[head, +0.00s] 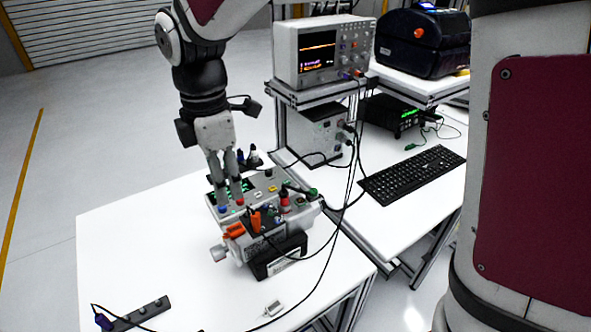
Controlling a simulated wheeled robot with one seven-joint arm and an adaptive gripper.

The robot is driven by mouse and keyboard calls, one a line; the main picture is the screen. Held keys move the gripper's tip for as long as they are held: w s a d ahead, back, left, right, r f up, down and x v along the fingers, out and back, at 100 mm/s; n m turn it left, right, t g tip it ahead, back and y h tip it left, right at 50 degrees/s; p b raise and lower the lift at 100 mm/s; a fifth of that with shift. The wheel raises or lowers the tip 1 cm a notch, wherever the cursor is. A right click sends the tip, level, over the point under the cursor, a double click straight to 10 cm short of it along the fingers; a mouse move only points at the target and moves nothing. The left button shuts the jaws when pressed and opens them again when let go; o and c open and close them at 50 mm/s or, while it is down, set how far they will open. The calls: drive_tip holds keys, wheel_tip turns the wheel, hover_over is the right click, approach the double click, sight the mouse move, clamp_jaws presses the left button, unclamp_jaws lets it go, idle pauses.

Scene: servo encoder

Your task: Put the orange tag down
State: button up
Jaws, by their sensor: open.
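A grey servo encoder test box (268,187) stands on the white table, with coloured knobs and plugs on its top. An orange piece (235,230) lies at the near left edge of the box, and a second orange piece (256,221) stands more upright just right of it. I cannot tell which of them is the orange tag. My gripper (229,203) points down over the left part of the box, its fingers apart and nothing visible between them. Its tips are close above the box, a little behind the orange pieces; I cannot tell whether they touch anything.
A black block (278,258) sits at the box's front. A power strip (140,315) and a small connector (273,309) lie on the white table (150,235), whose left side is clear. Black cables cross its right side. A keyboard (413,173) and an oscilloscope (325,50) are beyond.

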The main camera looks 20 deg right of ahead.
drive_tip(key=s+d+r+m+t, duration=0.2)
drive_tip(key=s+d+r+m, duration=0.1)
drive_tip(key=s+d+m, duration=0.5)
drive_tip(key=s+d+r+m+t, duration=0.3)
drive_tip(key=s+d+m, duration=0.6)
drive_tip(key=m, duration=0.4)
drive_tip(key=shift+s+d+r, duration=0.2)
drive_tip(key=shift+d+r, duration=0.4)
drive_tip(key=shift+r, duration=0.15)
